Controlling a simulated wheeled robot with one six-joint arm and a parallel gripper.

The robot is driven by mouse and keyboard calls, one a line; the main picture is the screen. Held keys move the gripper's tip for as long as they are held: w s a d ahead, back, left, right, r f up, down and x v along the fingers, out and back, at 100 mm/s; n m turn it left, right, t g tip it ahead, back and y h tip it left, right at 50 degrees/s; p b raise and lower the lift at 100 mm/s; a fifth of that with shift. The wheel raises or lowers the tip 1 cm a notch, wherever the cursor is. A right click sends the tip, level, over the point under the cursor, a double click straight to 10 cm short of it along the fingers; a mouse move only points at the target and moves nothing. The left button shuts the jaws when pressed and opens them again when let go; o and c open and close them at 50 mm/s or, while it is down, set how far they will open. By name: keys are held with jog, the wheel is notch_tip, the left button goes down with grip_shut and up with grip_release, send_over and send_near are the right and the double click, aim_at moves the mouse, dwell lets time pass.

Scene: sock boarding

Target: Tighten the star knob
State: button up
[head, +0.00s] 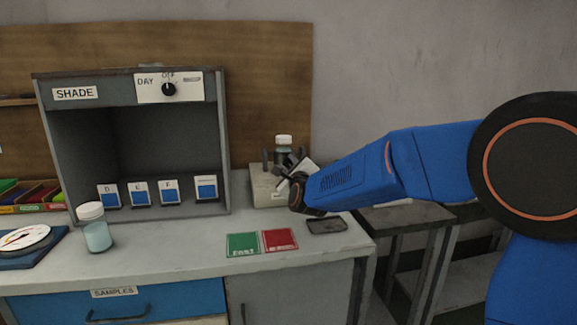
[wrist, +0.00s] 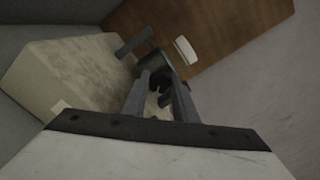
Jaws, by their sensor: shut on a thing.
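My gripper (head: 290,178) reaches in from the right to the front of a beige box-like stand (head: 262,188). In the wrist view its two grey fingers (wrist: 160,100) close around a small dark part, which appears to be the star knob (wrist: 158,84). The fingers hide most of it, and its lobes cannot be made out. A dark bottle with a white cap (head: 283,141) stands at the stand, behind my gripper, between dark upright posts. The stand (wrist: 60,80) and the white cap (wrist: 185,50) also show in the wrist view.
A grey shade booth (head: 45,140) with several blue sample cards stands left of the stand. A jar (head: 95,232), a green card (head: 242,244), a red card (head: 280,240) and a dark tray (head: 327,226) lie on the bench. The bench (head: 180,245) is clear between jar and cards.

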jog(key=m, duration=0.5)
jog(key=shift+m, duration=0.4)
dwell(0.4)
jog(key=o, duration=1)
jog(key=v, duration=1.7)
jog(key=shift+s+d, duration=0.1)
jog(key=shift+s, duration=0.1)
